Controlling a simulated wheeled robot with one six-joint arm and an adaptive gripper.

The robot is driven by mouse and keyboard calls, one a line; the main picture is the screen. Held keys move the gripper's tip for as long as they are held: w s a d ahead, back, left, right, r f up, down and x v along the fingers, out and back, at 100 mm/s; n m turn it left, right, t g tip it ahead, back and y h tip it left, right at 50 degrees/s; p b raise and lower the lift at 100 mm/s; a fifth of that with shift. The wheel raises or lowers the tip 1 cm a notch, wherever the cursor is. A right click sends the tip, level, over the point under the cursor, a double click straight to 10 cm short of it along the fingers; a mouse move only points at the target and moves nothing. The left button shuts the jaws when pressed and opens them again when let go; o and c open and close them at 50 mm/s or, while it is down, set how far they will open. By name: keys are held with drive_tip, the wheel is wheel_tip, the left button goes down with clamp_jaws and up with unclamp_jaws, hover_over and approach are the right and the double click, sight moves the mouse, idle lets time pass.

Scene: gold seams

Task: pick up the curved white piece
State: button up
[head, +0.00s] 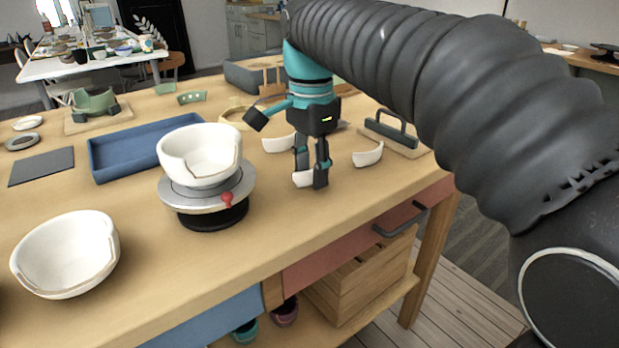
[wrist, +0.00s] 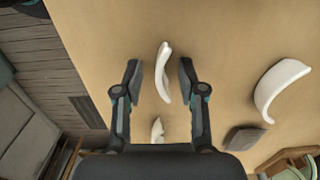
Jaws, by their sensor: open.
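Several curved white pieces lie on the wooden table (head: 262,215), and I cannot tell from their look which one the task names. One white piece (head: 303,179) is at my gripper (head: 312,172), partly hidden behind a finger. In the wrist view, a slim white piece (wrist: 163,72) shows between the open fingertips of my gripper (wrist: 161,75), with a gap on each side. Another white piece (head: 278,144) lies behind and left of my gripper, and one (head: 368,155) lies to its right. The wrist view also shows a larger curved piece (wrist: 277,88) off to the right.
A chipped white bowl (head: 200,152) sits on a round turntable (head: 207,194) left of my gripper. A second white bowl (head: 67,254) stands near the front left. A blue tray (head: 118,172) and a dark-handled block (head: 392,132) are nearby. Bare tabletop lies in front of my gripper.

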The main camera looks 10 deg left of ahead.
drive_tip(key=shift+f, duration=0.2)
clamp_jaws()
drive_tip(key=shift+r, duration=0.1)
